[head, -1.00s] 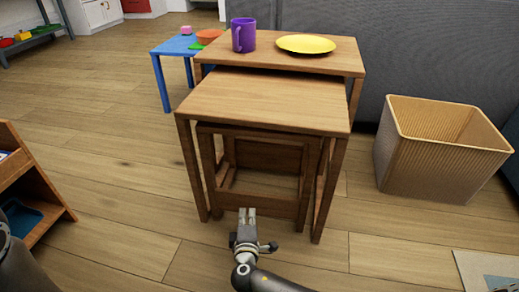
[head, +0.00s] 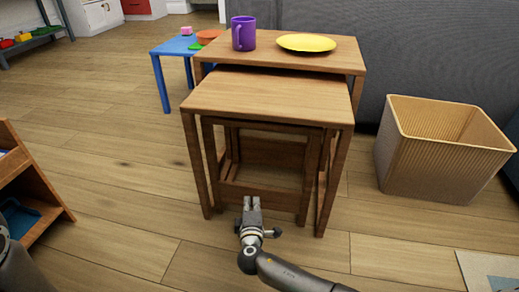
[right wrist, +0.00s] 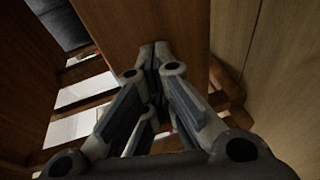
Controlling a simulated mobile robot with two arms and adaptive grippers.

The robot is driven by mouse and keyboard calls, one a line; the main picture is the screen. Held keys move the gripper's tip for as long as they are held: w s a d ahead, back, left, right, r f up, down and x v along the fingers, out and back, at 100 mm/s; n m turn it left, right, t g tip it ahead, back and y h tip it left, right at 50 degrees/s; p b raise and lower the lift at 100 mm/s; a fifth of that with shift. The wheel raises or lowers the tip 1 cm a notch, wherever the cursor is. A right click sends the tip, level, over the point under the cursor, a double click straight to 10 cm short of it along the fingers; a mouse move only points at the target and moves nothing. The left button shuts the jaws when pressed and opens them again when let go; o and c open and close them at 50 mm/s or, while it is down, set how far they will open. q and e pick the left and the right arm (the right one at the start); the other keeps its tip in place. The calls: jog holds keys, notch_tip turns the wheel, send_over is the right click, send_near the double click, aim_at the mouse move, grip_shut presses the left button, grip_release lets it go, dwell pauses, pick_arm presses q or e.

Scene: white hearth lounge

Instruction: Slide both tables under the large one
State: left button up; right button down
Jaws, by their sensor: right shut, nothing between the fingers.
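The large wooden table (head: 345,56) stands at the back against the grey sofa. The middle table (head: 265,96) stands in front of it, its rear edge just under the large top and most of its top sticking out. The small table (head: 284,198) sits beneath the middle table, its legs and low front rail showing; its top is mostly hidden. My right gripper (head: 251,203) is shut and empty, its fingertips at the small table's low front rail. In the right wrist view, the closed fingertips (right wrist: 156,50) are against or very near brown wood. My left gripper is out of view.
A purple mug (head: 243,34) and yellow plate (head: 306,42) stand on the large table. A ribbed basket (head: 425,160) is at the right, a wooden shelf (head: 40,205) at the left. A blue table (head: 160,70) stands behind left. The floor in front is mostly clear.

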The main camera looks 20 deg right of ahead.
aim_at(257, 193)
jog(key=shift+d, duration=0.35)
jog(key=shift+w+d+b, duration=0.45)
jog(key=shift+w+d, duration=0.2)
jog(key=shift+w, duration=0.2)
jog(key=shift+w+d+b, duration=0.4)
jog(key=shift+w+d, duration=0.2)
jog(key=shift+w, duration=0.25)
jog(key=shift+w+d, duration=0.2)
jog(key=shift+w, duration=0.25)
jog(key=shift+w+d+b, duration=0.35)
jog(key=shift+w+b, duration=0.05)
jog(key=shift+b, duration=0.05)
jog(key=shift+w+d+b, duration=0.4)
jog(key=shift+w+d, duration=0.15)
jog(key=shift+w, duration=0.2)
jog(key=shift+w+d+b, duration=0.35)
jog(key=shift+w+d, duration=0.2)
jog(key=shift+w, duration=0.25)
